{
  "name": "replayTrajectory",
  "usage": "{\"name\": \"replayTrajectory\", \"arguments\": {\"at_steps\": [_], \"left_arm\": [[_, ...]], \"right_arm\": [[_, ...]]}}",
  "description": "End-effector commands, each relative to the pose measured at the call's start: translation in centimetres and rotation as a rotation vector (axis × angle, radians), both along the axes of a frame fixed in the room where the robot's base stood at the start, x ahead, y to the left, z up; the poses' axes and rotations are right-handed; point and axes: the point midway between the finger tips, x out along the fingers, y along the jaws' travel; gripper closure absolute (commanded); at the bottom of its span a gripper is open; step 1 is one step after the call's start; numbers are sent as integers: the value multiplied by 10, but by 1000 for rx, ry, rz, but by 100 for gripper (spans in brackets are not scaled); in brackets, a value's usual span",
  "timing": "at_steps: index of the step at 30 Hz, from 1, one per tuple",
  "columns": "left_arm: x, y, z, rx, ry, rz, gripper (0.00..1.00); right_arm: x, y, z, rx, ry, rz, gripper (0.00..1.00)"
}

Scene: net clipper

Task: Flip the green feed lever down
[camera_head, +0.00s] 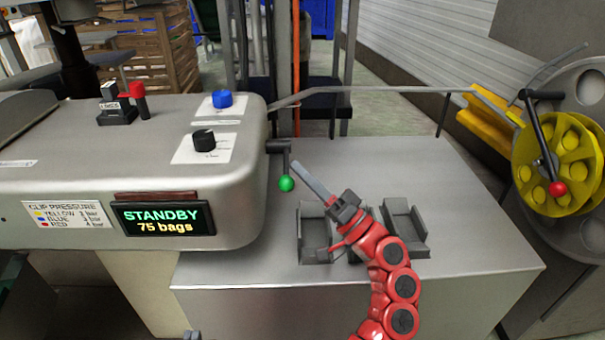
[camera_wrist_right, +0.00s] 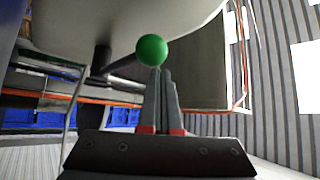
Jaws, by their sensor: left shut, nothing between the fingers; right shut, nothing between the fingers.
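The green ball (camera_head: 286,184) of the feed lever sits at the end of a thin dark arm, at the right end of the machine housing. In the head view the arm runs from a dark pivot (camera_head: 278,146) down to the ball. My right gripper (camera_head: 296,166) is shut and empty, its fingertips just right of the lever arm. In the right wrist view the ball (camera_wrist_right: 152,49) appears just above the shut fingertips (camera_wrist_right: 160,72); I cannot tell whether they touch. Only a small grey tip of my left gripper (camera_head: 191,335) shows at the bottom edge, shut and away from the lever.
The housing carries a blue knob (camera_head: 222,99), a black knob (camera_head: 204,140), a red-handled switch (camera_head: 137,92) and a display (camera_head: 163,218) reading STANDBY, 75 bags. A yellow reel (camera_head: 559,165) with a red-balled crank stands right. Grey brackets (camera_head: 405,229) rise from the metal table.

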Motion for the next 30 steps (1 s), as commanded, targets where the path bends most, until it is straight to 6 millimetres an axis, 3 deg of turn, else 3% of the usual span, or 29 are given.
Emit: {"name": "replayTrajectory", "arguments": {"at_steps": [17,23,30], "left_arm": [[0,0,-1,0,0,0,100],[0,0,0,0,0,0,100],[0,0,-1,0,0,0,100]], "right_arm": [[-1,-2,-2,1,1,-2,100],[-15,-22,-16,2,2,-7,100],[-46,-63,-46,4,3,-8,100]]}}
